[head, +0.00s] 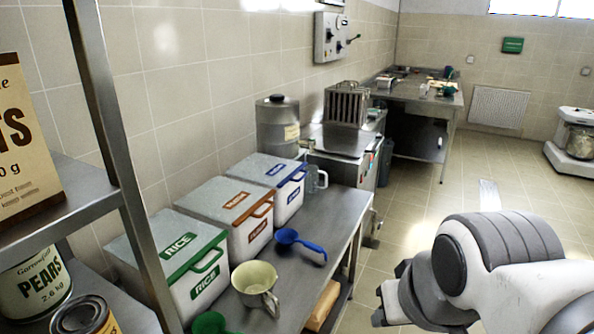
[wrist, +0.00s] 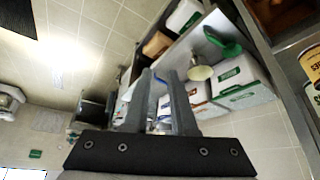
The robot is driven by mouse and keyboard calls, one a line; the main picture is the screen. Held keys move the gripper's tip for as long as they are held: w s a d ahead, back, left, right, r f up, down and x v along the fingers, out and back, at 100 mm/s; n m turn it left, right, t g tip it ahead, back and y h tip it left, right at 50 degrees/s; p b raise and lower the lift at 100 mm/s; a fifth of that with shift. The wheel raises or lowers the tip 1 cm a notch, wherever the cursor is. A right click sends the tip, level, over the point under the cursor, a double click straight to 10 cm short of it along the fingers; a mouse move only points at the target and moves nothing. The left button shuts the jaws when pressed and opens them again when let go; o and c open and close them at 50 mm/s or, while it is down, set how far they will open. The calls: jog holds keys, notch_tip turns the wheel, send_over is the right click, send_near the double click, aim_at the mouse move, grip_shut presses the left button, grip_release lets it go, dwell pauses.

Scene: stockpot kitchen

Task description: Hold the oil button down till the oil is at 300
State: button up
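A grey control box (head: 331,37) with small knobs and a lever hangs on the tiled wall at the back; I cannot tell which part, if any, is the oil button. A lidded steel canister (head: 278,128) with a small label stands at the far end of the near bench, and a clear measuring jug (head: 316,179) is beside it. No oil reading of 300 is legible. My gripper (wrist: 160,72) shows in the wrist view with a gap between its two fingers and nothing held. It is well apart from the control box and canister.
Bins for rice (head: 185,262) and other goods line the steel bench (head: 340,215), with a blue scoop (head: 300,243) and cream jug (head: 257,284) in front. A steel shelf post (head: 112,130) stands close at left. The floor (head: 420,190) right of the bench is open.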

grip_shut()
dwell(1.4)
